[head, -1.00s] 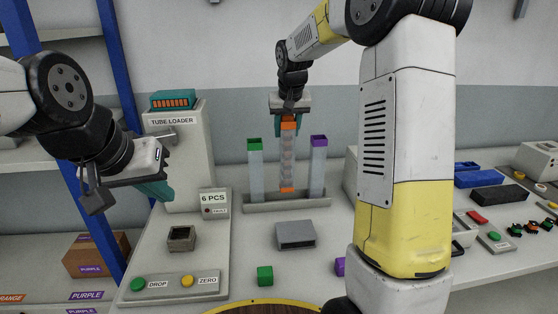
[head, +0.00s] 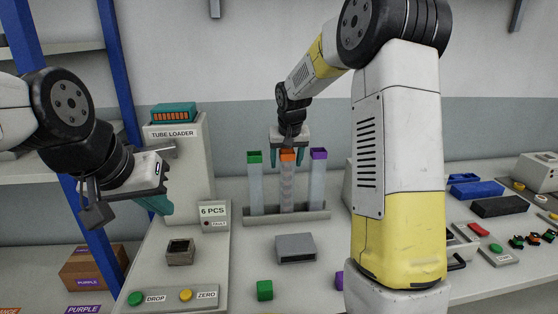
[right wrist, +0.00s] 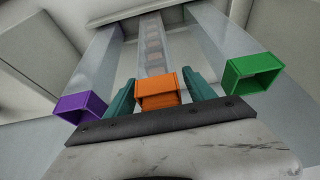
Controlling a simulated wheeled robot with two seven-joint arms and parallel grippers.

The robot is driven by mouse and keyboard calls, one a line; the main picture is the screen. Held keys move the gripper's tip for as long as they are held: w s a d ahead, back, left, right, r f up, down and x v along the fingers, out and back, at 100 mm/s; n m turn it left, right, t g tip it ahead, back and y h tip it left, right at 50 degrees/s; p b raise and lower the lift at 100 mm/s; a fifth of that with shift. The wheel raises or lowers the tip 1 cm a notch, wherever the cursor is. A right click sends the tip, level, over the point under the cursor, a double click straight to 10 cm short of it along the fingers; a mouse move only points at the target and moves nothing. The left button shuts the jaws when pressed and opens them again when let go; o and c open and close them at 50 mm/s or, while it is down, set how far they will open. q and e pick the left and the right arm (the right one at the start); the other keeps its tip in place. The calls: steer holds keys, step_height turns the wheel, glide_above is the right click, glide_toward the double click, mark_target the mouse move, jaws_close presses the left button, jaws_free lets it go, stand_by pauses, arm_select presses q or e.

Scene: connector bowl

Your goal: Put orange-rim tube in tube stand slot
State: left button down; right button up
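The orange-rim tube (head: 287,185) stands upright in the middle of the tube stand (head: 260,217), its rim level with its neighbours. The green-rim tube (head: 255,185) stands to its left and the purple-rim tube (head: 318,182) to its right. My right gripper (head: 287,155) is above the stand, its teal fingers apart on either side of the orange rim. The right wrist view shows gaps between the fingers and the orange rim (right wrist: 157,92). My left gripper (head: 158,203) hangs by the tube loader at the left, seen side-on; its opening is unclear.
The tube loader (head: 180,165) and its button panel (head: 172,297) stand at the left. A grey block (head: 295,248) and a green cube (head: 265,290) lie before the stand. Blue and black trays (head: 500,207) are at the right. My right arm covers the centre right.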

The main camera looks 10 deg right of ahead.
steer(key=shift+s+r, duration=0.15)
steer(key=shift+r, duration=0.4)
steer(key=v, duration=1.1)
steer(key=s+f+t+y, duration=0.1)
steer(key=s+y, duration=0.1)
steer(key=s, duration=2.7)
steer(key=shift+s+d+f+n+t, duration=0.25)
steer(key=shift+d+f+n+t, duration=0.05)
steer(key=shift+d+f+t, duration=0.1)
